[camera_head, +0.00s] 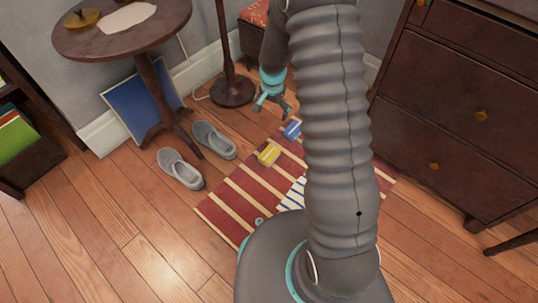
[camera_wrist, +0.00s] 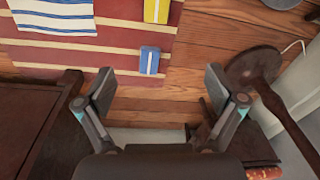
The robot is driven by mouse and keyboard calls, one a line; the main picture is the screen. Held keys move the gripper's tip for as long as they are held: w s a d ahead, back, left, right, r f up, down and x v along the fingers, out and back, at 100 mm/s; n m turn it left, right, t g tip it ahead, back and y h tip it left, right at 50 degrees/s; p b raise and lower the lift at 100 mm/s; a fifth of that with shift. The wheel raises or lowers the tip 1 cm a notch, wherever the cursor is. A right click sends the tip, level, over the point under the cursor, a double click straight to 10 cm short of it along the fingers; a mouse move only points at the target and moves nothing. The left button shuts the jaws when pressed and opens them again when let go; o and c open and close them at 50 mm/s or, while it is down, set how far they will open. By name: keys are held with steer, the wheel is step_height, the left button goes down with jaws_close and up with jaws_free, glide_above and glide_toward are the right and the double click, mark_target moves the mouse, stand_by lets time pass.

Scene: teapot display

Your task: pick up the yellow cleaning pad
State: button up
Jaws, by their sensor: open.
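The yellow cleaning pad (camera_head: 269,153) lies on the red striped rug (camera_head: 235,205), near its left edge. It has a pale stripe across it. In the wrist view the yellow pad (camera_wrist: 156,10) shows at the top edge, partly cut off by the frame. A blue pad (camera_head: 292,130) lies on the same rug, farther back, and the blue pad (camera_wrist: 149,60) is nearer my gripper in the wrist view. My gripper (camera_head: 272,107) is open and empty, apart from both pads. In the wrist view the two fingers (camera_wrist: 160,95) are spread wide.
A blue-and-white striped cloth (camera_wrist: 55,14) lies on the rug. Grey slippers (camera_head: 181,169) sit left of the rug. A round table (camera_head: 125,38) stands back left, a lamp base (camera_head: 232,92) behind my gripper, and a dark dresser (camera_head: 455,100) at right. Wood floor at front left is clear.

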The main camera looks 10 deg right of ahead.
steer(key=m+g+b, duration=0.1)
steer(key=m+b, duration=0.1)
glide_above(269, 153)
steer(key=f, duration=1.4)
steer(key=d+f, duration=0.1)
steer(key=f, duration=0.6)
steer(key=shift+f, duration=0.25)
steer(key=shift+a+f+b, duration=0.25)
steer(key=shift+f+b, duration=0.1)
steer(key=shift+f, duration=1.25)
steer(key=shift+a+f+b, duration=0.2)
steer(key=shift+f+b, duration=0.15)
steer(key=shift+f, duration=1.25)
steer(key=c, duration=1.2)
